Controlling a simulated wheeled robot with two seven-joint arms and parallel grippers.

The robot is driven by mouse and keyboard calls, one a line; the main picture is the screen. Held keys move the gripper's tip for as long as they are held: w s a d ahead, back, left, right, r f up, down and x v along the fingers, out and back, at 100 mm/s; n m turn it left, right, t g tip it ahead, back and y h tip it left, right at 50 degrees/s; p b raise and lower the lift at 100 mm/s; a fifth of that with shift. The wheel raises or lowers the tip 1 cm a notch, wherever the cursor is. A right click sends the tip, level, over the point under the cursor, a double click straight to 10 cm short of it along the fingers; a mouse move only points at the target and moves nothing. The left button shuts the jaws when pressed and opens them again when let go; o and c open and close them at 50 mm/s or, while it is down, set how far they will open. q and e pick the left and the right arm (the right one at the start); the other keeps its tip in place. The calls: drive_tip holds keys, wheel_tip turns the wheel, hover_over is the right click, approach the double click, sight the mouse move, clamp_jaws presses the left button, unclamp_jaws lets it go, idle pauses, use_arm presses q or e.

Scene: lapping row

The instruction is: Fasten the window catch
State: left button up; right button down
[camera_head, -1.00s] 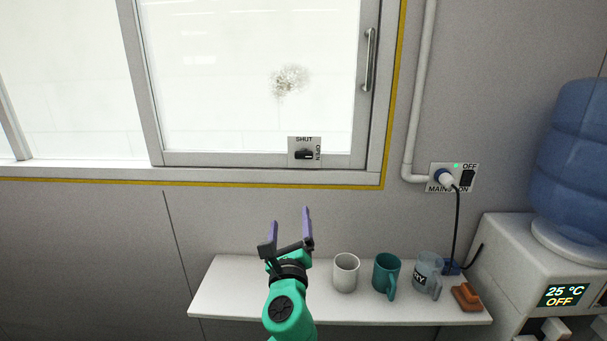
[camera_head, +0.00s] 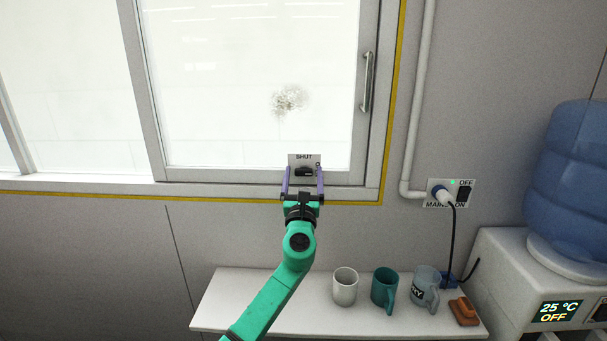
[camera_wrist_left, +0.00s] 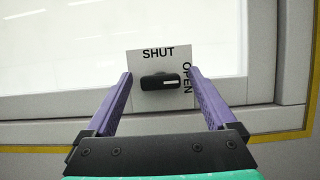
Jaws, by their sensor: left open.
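The window catch (camera_head: 304,172) is a black knob on a small white plate (camera_head: 304,158) at the bottom of the sliding window frame. In the left wrist view the catch (camera_wrist_left: 160,81) lies sideways, its marked right end towards the word OPEN; SHUT is printed above it. My left gripper (camera_head: 303,172) is open, with its purple fingers on either side of the catch. In the wrist view gaps show between the fingers (camera_wrist_left: 160,78) and the catch, so it is not gripped. My right gripper is not in view.
The window pane (camera_head: 240,90) has a smudge and an upright handle (camera_head: 367,80) on its right. Below, a white shelf (camera_head: 235,300) holds a white mug (camera_head: 344,287), a teal mug (camera_head: 384,288), a clear mug (camera_head: 423,287) and a brown block (camera_head: 464,311). A water dispenser (camera_head: 500,265) stands right.

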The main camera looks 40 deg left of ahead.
use_arm(q)
drive_tip(key=c, duration=1.4)
drive_tip(key=n+g+y+b, duration=0.1)
drive_tip(key=n, duration=0.2)
drive_tip(key=n+g+y+b, duration=0.1)
drive_tip(key=n+b, duration=0.1)
drive_tip(key=n, duration=0.1)
drive_tip(key=shift+f, duration=0.15)
drive_tip(key=n+g+b, duration=0.1)
drive_tip(key=n, duration=0.2)
drive_tip(key=n+g+y+b, duration=0.1)
drive_tip(key=n+g, duration=0.1)
drive_tip(key=n, duration=0.1)
drive_tip(key=shift+d+y, duration=0.1)
drive_tip(key=shift+y, duration=0.2)
drive_tip(key=n+g, duration=0.1)
drive_tip(key=n, duration=0.1)
drive_tip(key=n+g, duration=0.1)
drive_tip(key=n, duration=0.2)
drive_tip(key=shift+r+n+b, duration=0.2)
drive_tip(key=shift+n+b, duration=0.1)
drive_tip(key=n+g, duration=0.1)
drive_tip(key=n, duration=0.1)
drive_tip(key=n+h, duration=0.1)
drive_tip(key=n, duration=0.1)
drive_tip(key=shift+n+g, duration=0.4)
drive_tip(key=shift+h, duration=0.3)
